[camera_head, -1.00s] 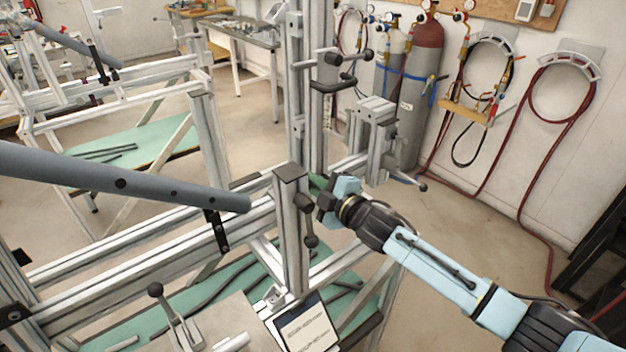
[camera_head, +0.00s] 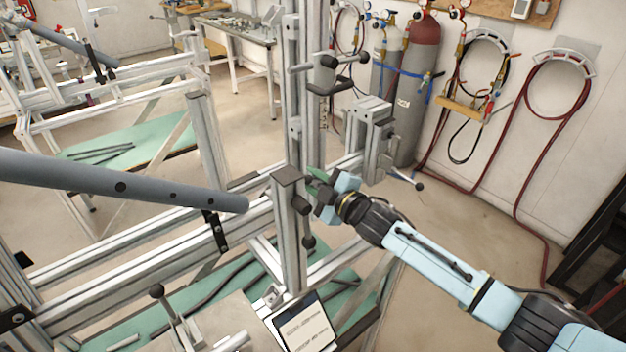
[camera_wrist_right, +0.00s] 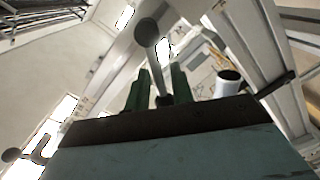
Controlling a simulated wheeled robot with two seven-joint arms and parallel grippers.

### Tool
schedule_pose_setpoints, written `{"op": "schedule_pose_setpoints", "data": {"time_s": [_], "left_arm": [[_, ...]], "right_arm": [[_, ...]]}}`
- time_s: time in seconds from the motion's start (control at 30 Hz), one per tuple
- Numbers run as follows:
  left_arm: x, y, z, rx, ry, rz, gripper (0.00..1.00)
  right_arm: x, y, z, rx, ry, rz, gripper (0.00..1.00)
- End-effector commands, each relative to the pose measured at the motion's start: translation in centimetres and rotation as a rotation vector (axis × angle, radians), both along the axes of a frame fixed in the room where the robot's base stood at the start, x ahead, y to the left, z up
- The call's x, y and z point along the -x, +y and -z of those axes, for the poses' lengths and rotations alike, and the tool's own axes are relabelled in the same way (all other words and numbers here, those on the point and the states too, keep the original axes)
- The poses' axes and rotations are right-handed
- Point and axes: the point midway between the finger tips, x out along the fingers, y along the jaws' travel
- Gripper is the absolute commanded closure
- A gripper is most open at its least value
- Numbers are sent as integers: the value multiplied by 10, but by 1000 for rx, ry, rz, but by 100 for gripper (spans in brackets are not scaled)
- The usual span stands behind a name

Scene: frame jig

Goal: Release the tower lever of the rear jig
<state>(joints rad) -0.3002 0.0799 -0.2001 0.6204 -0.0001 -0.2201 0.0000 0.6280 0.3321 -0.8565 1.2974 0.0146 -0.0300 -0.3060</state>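The near jig is a frame of aluminium profiles with a tall upright tower (camera_head: 291,95). Which lever this is, I cannot tell. My left gripper is out of view.
A thick grey tube (camera_head: 120,188) reaches in from the left to the post. Another knobbed lever (camera_head: 407,179) sticks out right of the tower. A similar jig (camera_head: 110,90) stands back left. Gas cylinders (camera_head: 413,90) stand by the wall.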

Motion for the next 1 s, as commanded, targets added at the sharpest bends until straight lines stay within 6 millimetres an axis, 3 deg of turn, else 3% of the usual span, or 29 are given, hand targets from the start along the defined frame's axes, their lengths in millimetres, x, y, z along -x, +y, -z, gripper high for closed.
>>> {"op": "schedule_pose_setpoints", "data": {"time_s": [0.27,0.47,1.0], "left_arm": [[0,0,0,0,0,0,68],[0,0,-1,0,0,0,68],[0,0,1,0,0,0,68]], "right_arm": [[1,0,0,1,-1,0,72],[13,-9,0,1,0,-1,72],[92,-66,-4,1,2,0,72]]}}
